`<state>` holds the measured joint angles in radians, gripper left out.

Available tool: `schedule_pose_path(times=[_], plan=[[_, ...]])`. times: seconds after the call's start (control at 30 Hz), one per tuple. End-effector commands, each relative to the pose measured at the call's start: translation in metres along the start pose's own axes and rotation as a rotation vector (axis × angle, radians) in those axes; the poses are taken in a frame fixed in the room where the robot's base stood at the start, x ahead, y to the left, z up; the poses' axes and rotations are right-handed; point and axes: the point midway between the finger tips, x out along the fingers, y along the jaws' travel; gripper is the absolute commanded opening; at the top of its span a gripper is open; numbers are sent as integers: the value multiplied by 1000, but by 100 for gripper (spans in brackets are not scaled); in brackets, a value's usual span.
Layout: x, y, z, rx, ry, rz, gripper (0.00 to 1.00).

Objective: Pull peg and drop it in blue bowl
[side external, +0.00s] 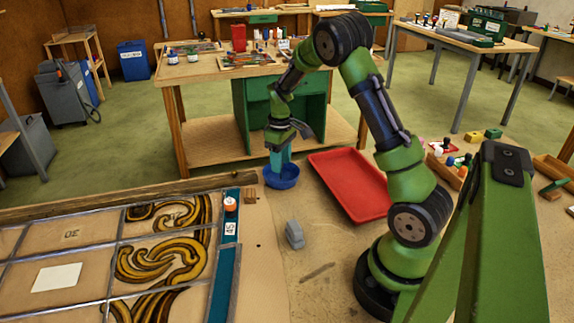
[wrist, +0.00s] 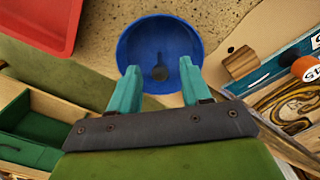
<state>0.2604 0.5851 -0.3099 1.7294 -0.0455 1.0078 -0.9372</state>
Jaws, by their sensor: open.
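The blue bowl (side external: 284,181) stands on the bench, left of the red tray. In the wrist view the bowl (wrist: 132,48) lies ahead of my fingertips, and a dark, round-headed, peg-like object (wrist: 159,73) is inside it. My gripper (side external: 279,165) points down at the bowl. In the wrist view its two teal fingers (wrist: 157,76) are apart with nothing held between them, at the bowl's near rim. I cannot tell how far the tips are above the bowl floor.
A red tray (side external: 350,183) lies right of the bowl. A grey block (side external: 294,235) stands in front.

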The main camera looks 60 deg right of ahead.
Motion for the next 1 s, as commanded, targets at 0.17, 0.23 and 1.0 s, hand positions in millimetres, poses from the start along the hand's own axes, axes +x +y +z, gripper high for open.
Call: schedule_pose_path(times=[0.17,0.23,1.0], plan=[[-17,0,-1,-1,4,1,48],[-30,0,-1,-1,5,2,48],[-168,0,0,15,2,3,48]])
